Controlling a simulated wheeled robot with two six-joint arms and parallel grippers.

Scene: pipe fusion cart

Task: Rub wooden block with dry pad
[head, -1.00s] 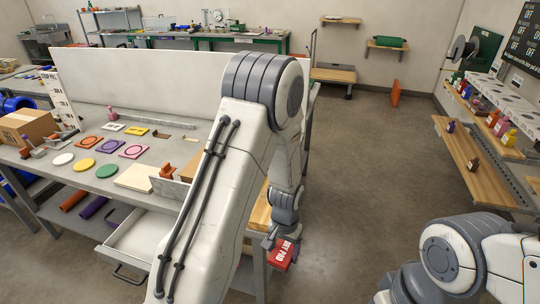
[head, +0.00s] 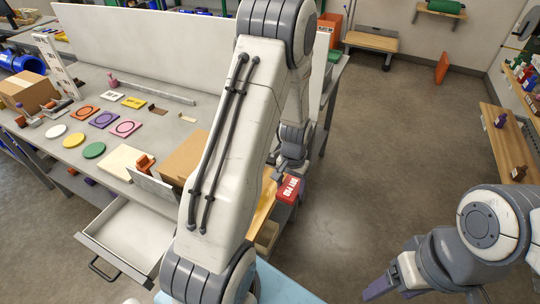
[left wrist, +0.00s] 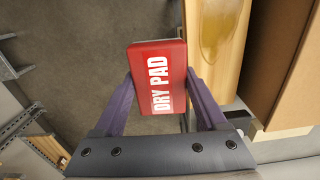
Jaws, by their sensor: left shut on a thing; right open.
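The red dry pad (head: 290,190) with white lettering is in my left gripper (left wrist: 160,88). In the left wrist view the purple fingers are shut on the two sides of the pad (left wrist: 158,78). The pad is held over open floor beside the table's right end. The wooden block (left wrist: 222,35) lies just right of the pad in that view, with a glossy oval patch on it. In the head view the block (head: 264,204) is partly hidden behind my left arm. My right gripper (head: 385,287) is open and empty at the lower right, over the floor.
A cardboard box (head: 187,160) stands next to the wooden block. The table (head: 75,115) carries coloured discs and square cards. A white drawer (head: 130,240) is pulled out at the front. The floor (head: 370,150) to the right is clear.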

